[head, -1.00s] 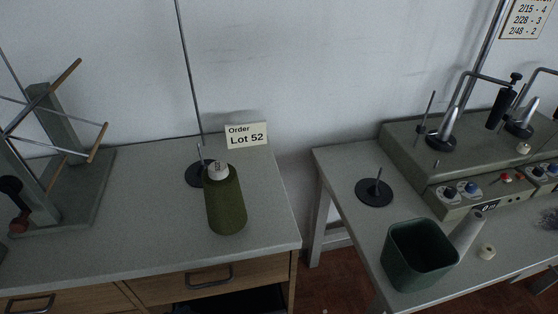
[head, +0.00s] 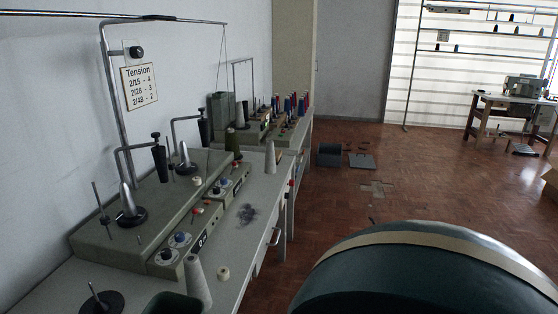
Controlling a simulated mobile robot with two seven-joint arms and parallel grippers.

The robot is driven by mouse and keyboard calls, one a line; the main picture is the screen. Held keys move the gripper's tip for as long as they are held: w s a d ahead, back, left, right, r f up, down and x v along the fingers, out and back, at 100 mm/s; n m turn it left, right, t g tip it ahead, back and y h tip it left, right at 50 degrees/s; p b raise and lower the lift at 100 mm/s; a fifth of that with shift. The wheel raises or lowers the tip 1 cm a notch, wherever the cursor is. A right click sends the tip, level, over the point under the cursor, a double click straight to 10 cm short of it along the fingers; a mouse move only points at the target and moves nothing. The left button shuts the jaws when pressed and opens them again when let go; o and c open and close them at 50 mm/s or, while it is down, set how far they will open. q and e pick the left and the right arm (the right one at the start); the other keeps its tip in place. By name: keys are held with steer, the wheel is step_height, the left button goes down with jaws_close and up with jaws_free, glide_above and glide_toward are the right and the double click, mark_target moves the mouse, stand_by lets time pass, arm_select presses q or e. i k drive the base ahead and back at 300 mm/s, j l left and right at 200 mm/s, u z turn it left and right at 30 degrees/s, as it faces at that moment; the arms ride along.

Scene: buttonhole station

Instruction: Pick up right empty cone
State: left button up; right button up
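Two bare grey cones stand upright on the winder (head: 150,222). The left cone (head: 127,201) sits on a black round base, and the right cone (head: 184,156) stands farther along. A pale grey cone (head: 198,281) stands on the bench in front of the winder, next to a small cream ring (head: 223,273). Another pale cone (head: 270,158) stands farther down the bench. Neither of my grippers is in view.
The top of a dark green bin (head: 172,304) shows at the bottom edge. A black disc with a pin (head: 100,302) is left of it. Dark thread scraps (head: 248,212) lie on the bench. Open parquet floor (head: 415,175) lies to the right.

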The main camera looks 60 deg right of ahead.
mark_target(270, 162)
steer(key=z, duration=1.85)
